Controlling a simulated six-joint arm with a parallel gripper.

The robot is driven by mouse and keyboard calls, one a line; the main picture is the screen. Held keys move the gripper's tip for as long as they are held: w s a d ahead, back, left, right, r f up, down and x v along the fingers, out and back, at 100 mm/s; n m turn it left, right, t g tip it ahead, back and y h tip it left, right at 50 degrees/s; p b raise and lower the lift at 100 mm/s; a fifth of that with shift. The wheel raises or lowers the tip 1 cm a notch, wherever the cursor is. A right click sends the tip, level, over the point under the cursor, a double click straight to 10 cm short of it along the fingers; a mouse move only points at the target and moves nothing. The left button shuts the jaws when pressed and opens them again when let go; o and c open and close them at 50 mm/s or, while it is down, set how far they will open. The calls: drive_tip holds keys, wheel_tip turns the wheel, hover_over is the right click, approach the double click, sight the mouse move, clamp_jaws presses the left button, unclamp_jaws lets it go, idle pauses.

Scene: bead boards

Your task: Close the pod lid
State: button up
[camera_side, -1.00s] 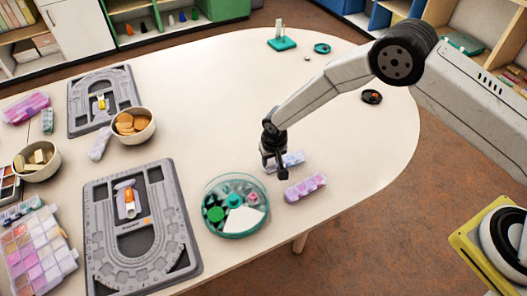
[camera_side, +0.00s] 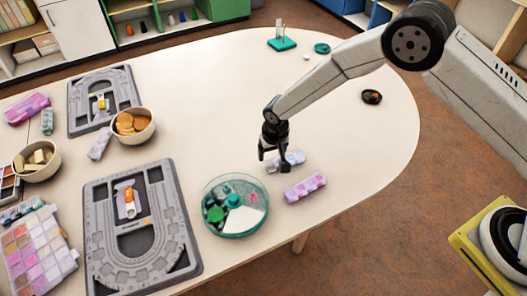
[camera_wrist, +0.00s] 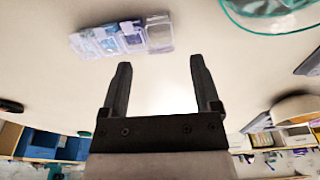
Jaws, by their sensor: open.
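A pale blue pod strip (camera_side: 293,159) lies on the table in the side view, partly hidden behind one finger of my gripper (camera_side: 274,162). A lilac pod strip (camera_side: 306,187) lies just in front of it. In the wrist view the bluish pod (camera_wrist: 108,40) lies at the upper left, beyond the fingertips, with a clear, greyish panel (camera_wrist: 159,33) at its right end. I cannot tell for sure whether that panel is a raised lid. My gripper (camera_wrist: 160,62) is open, with nothing between its fingers.
A round teal tray (camera_side: 208,224) stands left of the lilac pod. A grey bead board (camera_side: 97,230) lies farther left, with bowls (camera_side: 146,134) behind it. The table right of the pods is clear up to its curved edge; a small dark dish (camera_side: 371,96) lies farther back.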

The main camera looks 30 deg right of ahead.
drive_tip(key=shift+s+r, duration=0.15)
drive_tip(key=shift+r, duration=0.9)
drive_tip(key=shift+s+r, duration=0.15)
drive_tip(key=shift+r, duration=0.85)
drive_tip(key=shift+w+f+g, duration=0.1)
drive_tip(key=shift+w+g, duration=0.4)
drive_tip(key=shift+w, duration=0.15)
drive_tip(key=shift+w+n+g, duration=0.3)
drive_tip(key=shift+f, duration=0.1)
drive_tip(key=shift+f, duration=3.75)
